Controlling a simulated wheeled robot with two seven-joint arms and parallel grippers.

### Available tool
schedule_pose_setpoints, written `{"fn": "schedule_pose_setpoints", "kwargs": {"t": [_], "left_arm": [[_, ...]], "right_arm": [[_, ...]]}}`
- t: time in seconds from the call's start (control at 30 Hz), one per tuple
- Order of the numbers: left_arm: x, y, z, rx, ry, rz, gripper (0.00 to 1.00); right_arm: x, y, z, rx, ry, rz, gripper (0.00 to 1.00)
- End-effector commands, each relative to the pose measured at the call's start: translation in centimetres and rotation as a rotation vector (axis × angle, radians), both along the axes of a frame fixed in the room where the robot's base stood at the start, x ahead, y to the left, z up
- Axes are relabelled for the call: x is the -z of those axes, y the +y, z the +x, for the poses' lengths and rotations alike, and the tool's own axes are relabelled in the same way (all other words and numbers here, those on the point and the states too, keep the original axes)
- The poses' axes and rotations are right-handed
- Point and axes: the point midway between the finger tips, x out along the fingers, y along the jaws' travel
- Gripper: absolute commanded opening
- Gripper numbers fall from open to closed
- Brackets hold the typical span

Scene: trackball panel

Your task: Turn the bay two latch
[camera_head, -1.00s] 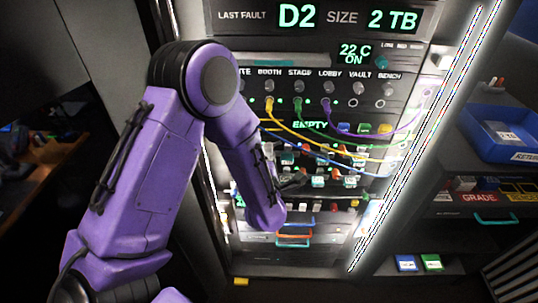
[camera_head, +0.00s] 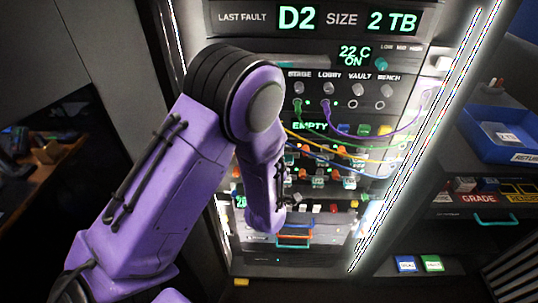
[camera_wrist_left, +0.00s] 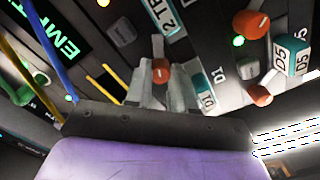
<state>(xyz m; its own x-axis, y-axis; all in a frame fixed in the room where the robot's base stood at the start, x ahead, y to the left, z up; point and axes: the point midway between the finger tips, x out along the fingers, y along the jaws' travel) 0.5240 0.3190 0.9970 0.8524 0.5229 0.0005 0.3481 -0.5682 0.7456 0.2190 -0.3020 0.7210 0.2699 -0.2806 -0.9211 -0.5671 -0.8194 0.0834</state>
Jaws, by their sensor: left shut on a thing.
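In the left wrist view my left gripper (camera_wrist_left: 160,90) is shut on an orange-red latch knob (camera_wrist_left: 162,68) on the rack face. The knob shows between the fingertips, with a "2 TB" label (camera_wrist_left: 163,14) and a "D1" tag (camera_wrist_left: 207,98) close by. I cannot read a bay number at this knob. Other orange-red latch knobs (camera_wrist_left: 250,23) sit to the right, one beside a "D5" block (camera_wrist_left: 291,52). In the head view my purple left arm hides the gripper and the knob it holds. My right gripper is in neither view.
The rack's display (camera_head: 318,18) reads "LAST FAULT D2 SIZE 2 TB". Purple, yellow and blue cables (camera_head: 372,130) cross the panel right of my arm, and cables also hang left in the wrist view. A blue bin (camera_head: 500,135) stands on the right-hand shelf.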

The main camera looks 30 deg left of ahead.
Motion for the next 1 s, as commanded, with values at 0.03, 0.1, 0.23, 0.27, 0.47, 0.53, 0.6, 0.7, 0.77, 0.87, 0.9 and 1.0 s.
{"fn": "schedule_pose_setpoints", "kwargs": {"t": [0.03,0.1,0.23,0.27,0.47,0.53,0.6,0.7,0.77,0.87,0.9,1.0], "left_arm": [[0.04,-0.05,-0.03,0.002,0.023,0.033,0.0],[0.05,-0.06,-0.03,0.002,0.051,0.079,0.0],[0.08,-0.08,-0.03,0.003,0.096,0.152,0.0],[0.09,-0.09,-0.04,0.003,0.105,0.167,0.0],[0.13,-0.04,-0.06,0.001,0.15,0.24,0.0],[0.13,-0.05,-0.05,0.002,0.162,0.257,0.0],[0.16,-0.04,-0.06,0.002,0.169,0.269,0.0],[0.17,-0.04,-0.05,0.002,0.175,0.279,0.0],[0.18,-0.03,-0.06,0.001,0.178,0.283,0.0],[0.19,-0.03,-0.07,0.001,0.18,0.285,0.0],[0.19,-0.03,-0.07,0.001,0.18,0.285,0.0],[0.2,-0.04,-0.07,0.002,0.18,0.285,0.0]], "right_arm": [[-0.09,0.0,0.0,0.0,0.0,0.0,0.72],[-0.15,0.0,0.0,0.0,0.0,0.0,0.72],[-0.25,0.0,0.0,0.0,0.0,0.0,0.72],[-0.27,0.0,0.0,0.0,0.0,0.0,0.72],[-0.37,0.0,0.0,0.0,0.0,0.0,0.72],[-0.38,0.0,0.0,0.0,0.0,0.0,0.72],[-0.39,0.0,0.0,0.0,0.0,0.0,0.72],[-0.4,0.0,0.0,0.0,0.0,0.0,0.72],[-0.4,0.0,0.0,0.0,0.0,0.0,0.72],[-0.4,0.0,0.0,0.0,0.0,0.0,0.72],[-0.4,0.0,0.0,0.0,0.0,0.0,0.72],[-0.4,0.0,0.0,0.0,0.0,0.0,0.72]]}}
